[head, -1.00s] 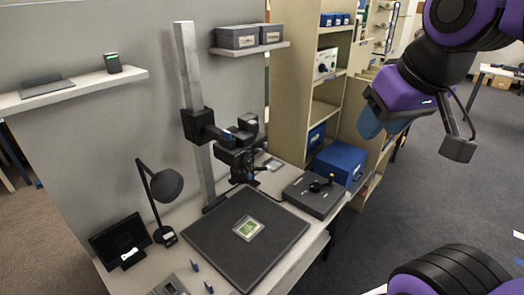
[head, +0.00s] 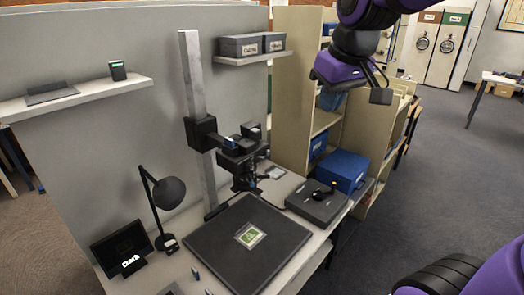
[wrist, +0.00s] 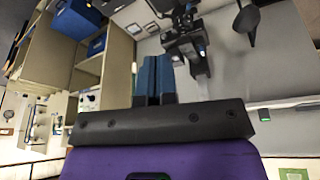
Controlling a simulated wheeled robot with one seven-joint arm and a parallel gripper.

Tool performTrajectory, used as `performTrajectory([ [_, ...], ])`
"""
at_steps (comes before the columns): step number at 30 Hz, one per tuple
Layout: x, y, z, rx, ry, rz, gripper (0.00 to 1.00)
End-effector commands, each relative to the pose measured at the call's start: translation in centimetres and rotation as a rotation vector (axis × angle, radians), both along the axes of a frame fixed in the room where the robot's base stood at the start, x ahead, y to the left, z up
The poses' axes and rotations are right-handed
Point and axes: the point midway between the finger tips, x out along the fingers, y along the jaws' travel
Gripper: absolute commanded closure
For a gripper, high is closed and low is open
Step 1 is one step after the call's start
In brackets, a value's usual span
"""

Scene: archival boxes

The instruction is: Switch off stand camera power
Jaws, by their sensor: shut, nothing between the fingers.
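The stand camera (head: 245,172) is black and hangs from an arm on a tall grey column (head: 195,120), above a dark baseboard (head: 215,245). It also shows in the wrist view (wrist: 187,45), beyond my fingertips. I cannot make out its power switch. My gripper (head: 331,98) is up to the right of the camera, in front of the beige shelving and well apart from the camera. In the wrist view its blue fingers (wrist: 155,75) are together with nothing between them.
A grey control box (head: 318,205) with a lever and a blue box (head: 342,168) stand right of the baseboard. A desk lamp (head: 168,192) and small screen (head: 122,250) are at left. Wall shelves (head: 75,97) hang above. The floor (head: 430,190) at right is clear.

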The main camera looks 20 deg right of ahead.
Motion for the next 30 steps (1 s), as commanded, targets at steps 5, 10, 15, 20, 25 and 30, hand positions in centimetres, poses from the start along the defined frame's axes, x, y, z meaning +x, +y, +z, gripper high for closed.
performTrajectory([
  [5, 4.4, 0.7, -1.1, -0.011, 0.039, 0.058, 1.0],
  [10, 8.3, 1.5, -2.6, -0.019, 0.071, 0.111, 1.0],
  [15, 12.2, 2.3, -4.6, -0.025, 0.105, 0.164, 1.0],
  [20, 15.7, 3.1, -7.0, -0.029, 0.134, 0.213, 1.0],
  [25, 19.1, 4.0, -9.9, -0.032, 0.164, 0.266, 1.0],
  [30, 21.6, 4.7, -12.5, -0.034, 0.187, 0.306, 1.0],
])
